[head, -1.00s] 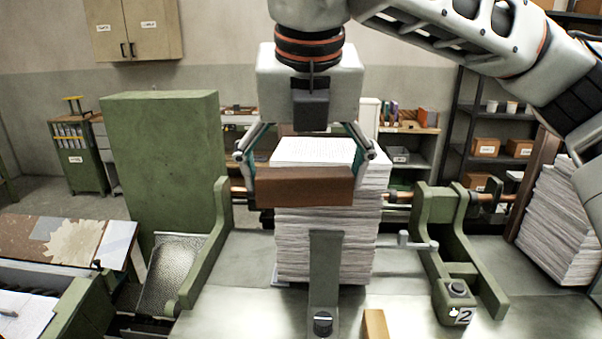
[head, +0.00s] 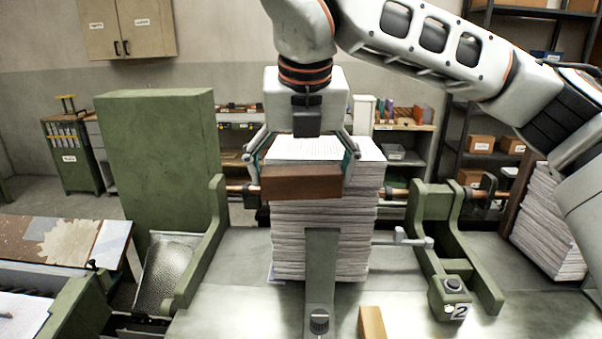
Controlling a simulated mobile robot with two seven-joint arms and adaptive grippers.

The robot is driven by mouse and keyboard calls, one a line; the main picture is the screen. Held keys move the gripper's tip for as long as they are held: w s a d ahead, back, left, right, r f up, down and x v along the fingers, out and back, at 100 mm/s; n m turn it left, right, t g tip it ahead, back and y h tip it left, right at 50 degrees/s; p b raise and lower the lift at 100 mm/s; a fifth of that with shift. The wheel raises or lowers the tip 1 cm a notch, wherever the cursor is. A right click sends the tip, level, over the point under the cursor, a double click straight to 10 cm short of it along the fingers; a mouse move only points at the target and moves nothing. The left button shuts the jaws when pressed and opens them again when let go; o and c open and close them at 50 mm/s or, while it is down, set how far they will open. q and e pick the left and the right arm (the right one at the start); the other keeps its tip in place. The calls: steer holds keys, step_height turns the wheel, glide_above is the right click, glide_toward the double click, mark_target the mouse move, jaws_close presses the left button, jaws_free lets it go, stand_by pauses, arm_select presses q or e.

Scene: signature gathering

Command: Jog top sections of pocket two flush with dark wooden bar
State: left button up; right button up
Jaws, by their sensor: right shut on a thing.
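The dark wooden bar (head: 302,183) is brown and lies level across the front of the paper stack's top. My right gripper (head: 304,165) is shut on the bar, with a finger near each end. The stack of printed sections (head: 320,240) stands in the pocket marked 2 (head: 459,311), behind a green upright post (head: 321,265). The top sections (head: 345,149) show behind and right of the bar. The gripper hides part of them, and I cannot tell whether the bar touches them. My left gripper is not in view.
A green machine block (head: 160,160) stands left of the pocket. Green brackets (head: 435,225) and a metal lever (head: 402,238) stand right of the stack. Another paper stack (head: 550,225) is at far right. A small wooden block (head: 372,323) lies at front.

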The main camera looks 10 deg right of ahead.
mark_target(299, 177)
steer(key=shift+w, duration=0.1)
steer(key=shift+s+a+r, duration=0.2)
steer(key=shift+s+r, duration=0.35)
steer(key=shift+s, duration=0.2)
steer(key=shift+s+a+r, duration=0.2)
steer(key=shift+s+r, duration=0.3)
steer(key=shift+s, duration=0.25)
stand_by(0.8)
